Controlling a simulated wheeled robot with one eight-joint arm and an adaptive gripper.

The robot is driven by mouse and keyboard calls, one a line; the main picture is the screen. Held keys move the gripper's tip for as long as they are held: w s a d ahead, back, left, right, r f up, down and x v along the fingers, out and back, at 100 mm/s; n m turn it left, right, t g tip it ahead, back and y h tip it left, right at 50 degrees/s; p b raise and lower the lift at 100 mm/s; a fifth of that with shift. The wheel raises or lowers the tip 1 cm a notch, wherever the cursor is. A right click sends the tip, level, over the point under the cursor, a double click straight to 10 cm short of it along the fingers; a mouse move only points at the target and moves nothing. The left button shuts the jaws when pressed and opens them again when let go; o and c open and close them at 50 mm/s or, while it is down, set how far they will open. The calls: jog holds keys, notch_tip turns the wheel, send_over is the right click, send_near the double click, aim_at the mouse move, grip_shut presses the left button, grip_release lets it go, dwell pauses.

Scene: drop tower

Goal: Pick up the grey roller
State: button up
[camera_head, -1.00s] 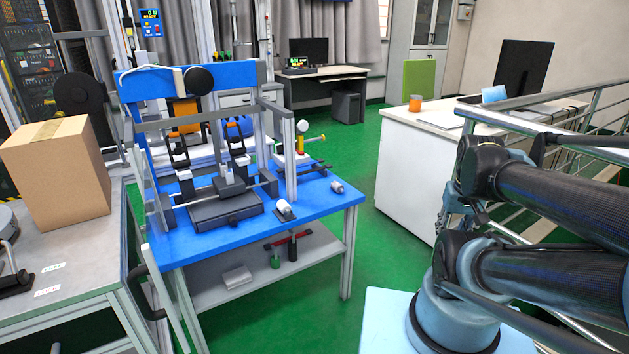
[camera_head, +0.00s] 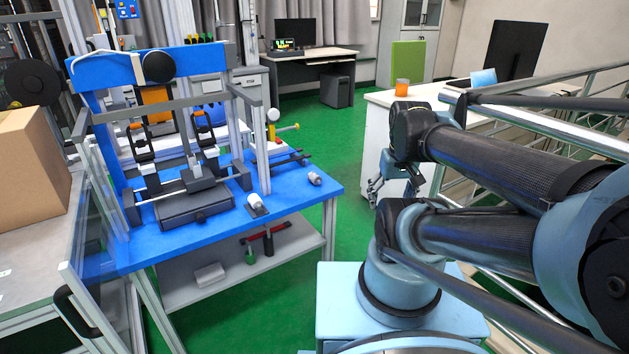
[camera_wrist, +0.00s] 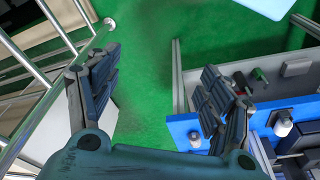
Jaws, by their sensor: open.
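A small grey roller (camera_head: 314,178) lies on the blue tabletop near its right edge. It also shows in the wrist view (camera_wrist: 195,140), beside my right finger and close to the blue edge. A second, paler roller (camera_head: 256,202) sits on a dark mount nearer the front edge, and also shows in the wrist view (camera_wrist: 283,127). My gripper (camera_head: 393,188) is to the right of the table, apart from both rollers.
The blue table (camera_head: 170,243) carries a frame and a dark block (camera_head: 195,207) left of the rollers. Its lower shelf (camera_head: 215,284) holds a few small items. A white desk (camera_head: 376,139) and metal railing (camera_head: 540,118) stand right. Green floor is free between table and desk.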

jog(key=shift+o, duration=0.2)
jog(key=w+a+r+n, duration=0.3)
jog(key=w+r+n, duration=0.3)
jog(key=w, duration=0.2)
jog(key=shift+w+a+g+y, duration=0.15)
jog(key=shift+a+g+y, duration=0.05)
jog(key=shift+g+y, duration=0.1)
jog(key=n+g, duration=0.2)
jog(key=n, duration=1.6)
send_over(315, 174)
jog(key=shift+y, duration=0.3)
jog(key=f, duration=0.8)
jog(key=w+f, duration=0.1)
jog(key=f, duration=0.3)
jog(key=shift+f, duration=0.15)
jog(key=shift+s+a+f, duration=0.1)
jog(key=shift+s+f, duration=0.1)
jog(key=shift+f, duration=1.2)
jog(key=shift+s+f, duration=0.15)
jog(key=shift+f, duration=1.25)
jog(key=c, duration=1.2)
